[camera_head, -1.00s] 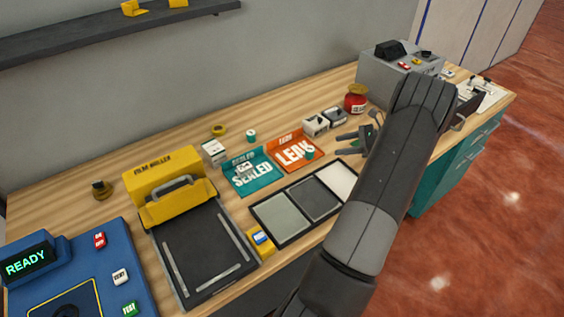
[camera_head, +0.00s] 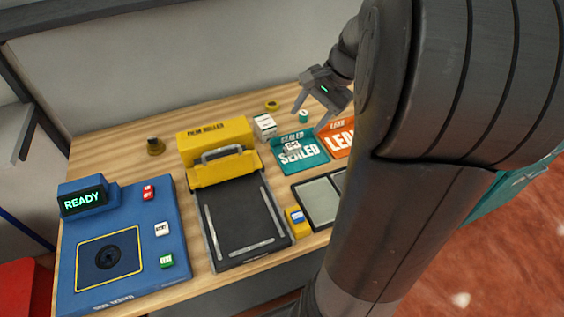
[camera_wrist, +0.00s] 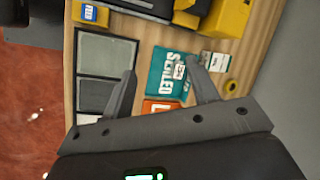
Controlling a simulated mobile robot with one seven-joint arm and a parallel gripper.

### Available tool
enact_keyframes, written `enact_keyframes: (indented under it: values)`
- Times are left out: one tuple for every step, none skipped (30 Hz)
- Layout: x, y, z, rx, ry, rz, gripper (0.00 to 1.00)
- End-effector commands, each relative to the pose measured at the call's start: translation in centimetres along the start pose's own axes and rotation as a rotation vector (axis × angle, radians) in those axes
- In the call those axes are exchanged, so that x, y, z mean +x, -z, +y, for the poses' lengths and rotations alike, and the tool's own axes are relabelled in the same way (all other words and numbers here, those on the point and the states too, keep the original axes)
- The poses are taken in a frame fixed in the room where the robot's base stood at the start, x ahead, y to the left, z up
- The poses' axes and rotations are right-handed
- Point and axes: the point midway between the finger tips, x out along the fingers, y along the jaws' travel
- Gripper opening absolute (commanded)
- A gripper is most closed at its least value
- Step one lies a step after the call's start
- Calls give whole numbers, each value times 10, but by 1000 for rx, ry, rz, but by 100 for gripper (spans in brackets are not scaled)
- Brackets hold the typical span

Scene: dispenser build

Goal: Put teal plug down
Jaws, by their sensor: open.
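A small teal cylinder with a pale top (camera_head: 304,116), which looks like the teal plug, stands on the wooden bench behind the teal SEALED tray (camera_head: 316,160). My gripper (camera_head: 318,110) is open, with nothing seen between its fingers, and appears above the bench near the cylinder. I cannot tell its exact height. In the wrist view my gripper (camera_wrist: 162,72) has its fingers spread over the SEALED tray (camera_wrist: 162,88), which holds a small pale piece. The orange LEAK tray (camera_head: 338,140) is partly hidden by my arm. I cannot make out the teal cylinder in the wrist view.
A yellow film roller (camera_head: 215,142) and a blue tester (camera_head: 130,245) reading READY stand to the left. A white box (camera_head: 265,126) and yellow ring (camera_head: 272,105) sit near the wall. A framed panel tray (camera_head: 318,205) lies in front. My arm hides the right side.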

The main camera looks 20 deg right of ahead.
Motion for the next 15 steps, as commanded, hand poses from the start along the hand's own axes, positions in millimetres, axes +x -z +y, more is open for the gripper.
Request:
enact_keyframes:
  values:
    - [-3,-21,-3,-78,-19,33,54]
    - [-4,-32,-3,-123,-31,51,54]
    - [-5,-46,-3,-184,-47,76,54]
    - [-6,-56,-2,-229,-58,96,54]
    - [-7,-66,-1,-275,-68,113,54]
    - [-8,-78,0,-335,-81,140,54]
    - [-9,-88,2,-381,-91,159,54]
    - [-10,-97,4,-426,-100,177,54]
    - [-11,-108,7,-488,-111,204,54]
    - [-11,-117,10,-534,-120,222,54]
    - [-12,-125,12,-579,-126,242,54]
    - [-13,-135,16,-640,-136,268,54]
    - [-13,-142,19,-685,-143,287,54]
    - [-14,-150,22,-732,-147,307,54]
    - [-14,-158,27,-789,-154,332,54]
